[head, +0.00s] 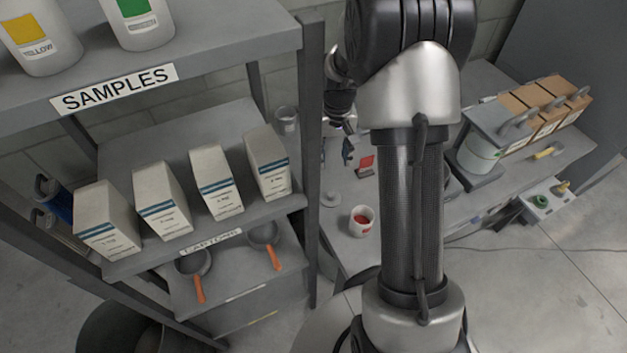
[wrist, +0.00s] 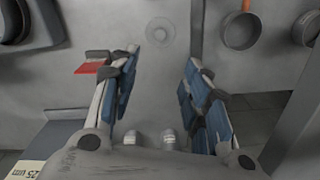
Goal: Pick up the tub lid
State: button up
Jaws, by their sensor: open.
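The tub lid looks like a pale, round, translucent disc lying flat on the grey bench; it shows in the head view (head: 331,199) and at the top middle of the wrist view (wrist: 160,31). My gripper (head: 347,158) is above the bench, behind the lid in the head view and partly covered by my arm. In the wrist view my gripper (wrist: 160,62) is open, with blue-padded fingers wide apart and nothing between them. The lid appears just beyond the fingertips, roughly in line with the gap. It looks apart from both fingers.
A white tub with red contents (head: 362,221) stands right of the lid. A dark shelf post (head: 311,150) rises to the left, beside shelved cartons (head: 216,183) and orange-handled pans (head: 264,233).

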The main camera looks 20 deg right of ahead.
aim_at(331, 194)
notch_tip(331, 194, down, 18)
jog(key=b, duration=0.5)
jog(key=shift+s+r, duration=0.1)
jog(key=shift+c, duration=0.3)
jog(key=c, duration=0.8)
jog(key=shift+c, duration=0.2)
jog(key=shift+r, duration=0.15)
